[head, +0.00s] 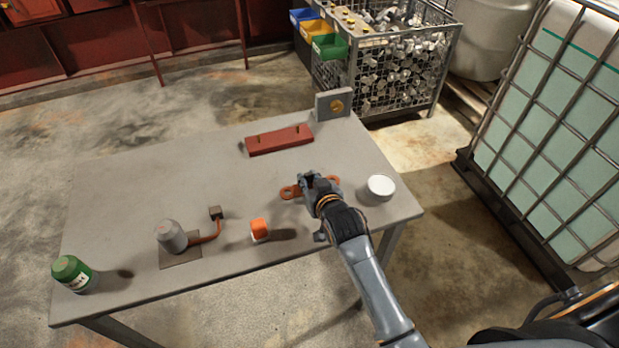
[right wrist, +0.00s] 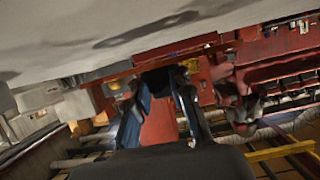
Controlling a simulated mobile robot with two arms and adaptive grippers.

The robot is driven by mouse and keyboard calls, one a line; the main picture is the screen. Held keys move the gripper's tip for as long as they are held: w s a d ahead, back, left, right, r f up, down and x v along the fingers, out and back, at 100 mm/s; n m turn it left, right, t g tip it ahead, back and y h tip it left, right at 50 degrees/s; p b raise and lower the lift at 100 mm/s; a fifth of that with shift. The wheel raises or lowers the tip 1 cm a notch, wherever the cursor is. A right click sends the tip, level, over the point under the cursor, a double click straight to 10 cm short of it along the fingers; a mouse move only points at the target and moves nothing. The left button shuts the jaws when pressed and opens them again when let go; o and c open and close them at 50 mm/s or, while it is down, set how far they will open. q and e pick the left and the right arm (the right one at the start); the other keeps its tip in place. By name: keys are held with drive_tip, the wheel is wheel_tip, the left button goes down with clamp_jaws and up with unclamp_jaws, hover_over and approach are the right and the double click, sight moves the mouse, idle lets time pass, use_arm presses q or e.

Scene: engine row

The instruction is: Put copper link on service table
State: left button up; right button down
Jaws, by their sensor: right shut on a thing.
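The copper link (head: 289,192) is a flat orange-brown strip with a ring at its end. It shows to the left of my right gripper (head: 318,184), with another part just right of the fingers. My right gripper is shut on its middle, which the fingers hide. The link is at or just above the grey service table (head: 150,180), near its right side; I cannot tell whether it touches. My left gripper is not in view.
A white round tub (head: 380,187) stands close right of the gripper. An orange-and-white block (head: 259,229), a grey cup-like part (head: 171,236) and a green jar (head: 72,272) stand left. A red bar (head: 279,139) and a grey plate (head: 334,104) are at the back. The table's middle is clear.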

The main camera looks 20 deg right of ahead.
drive_tip(key=shift+s+f, duration=0.2)
drive_tip(key=shift+f, duration=0.4)
drive_tip(key=c, duration=1.2)
unclamp_jaws()
drive_tip(key=shift+s+f, duration=0.1)
drive_tip(key=shift+f, duration=0.15)
drive_tip(key=shift+r, duration=0.6)
drive_tip(key=v, duration=1.1)
drive_tip(key=shift+s+r+b, duration=0.2)
drive_tip(key=shift+r+b, duration=0.15)
drive_tip(key=shift+r, duration=0.2)
